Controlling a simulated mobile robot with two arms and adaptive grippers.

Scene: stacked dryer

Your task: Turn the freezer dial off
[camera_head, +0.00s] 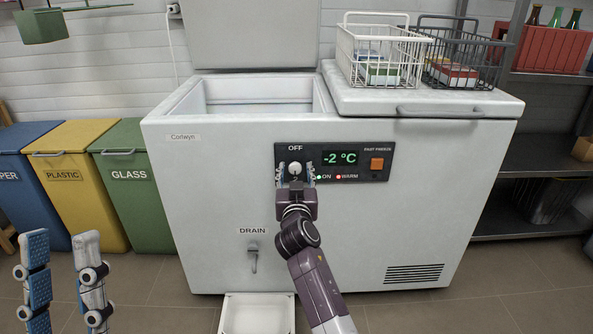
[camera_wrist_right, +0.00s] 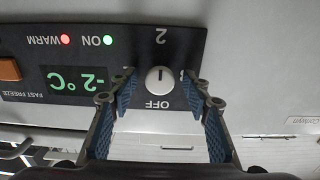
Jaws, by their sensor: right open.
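The freezer dial (camera_head: 295,168) is a round white knob on the dark control panel (camera_head: 345,150), under the word OFF. It also shows in the right wrist view (camera_wrist_right: 160,80), upside down, with a short dark line on its face that lies upright in that picture, between OFF and a 2. The display (camera_head: 340,158) reads -2 °C. The green ON light and red WARM light are lit. My right gripper (camera_wrist_right: 159,78) is open, its fingers on either side of the dial; I cannot tell whether they touch it. My left gripper (camera_head: 60,240) is open and empty at the lower left.
The white chest freezer (camera_head: 215,220) has its left lid (camera_head: 250,35) raised. Wire baskets (camera_head: 382,55) stand on its closed right lid. A drain tap (camera_head: 253,255) sits above a white tray (camera_head: 258,316). Recycling bins (camera_head: 130,190) stand at the left, shelves (camera_head: 545,150) at the right.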

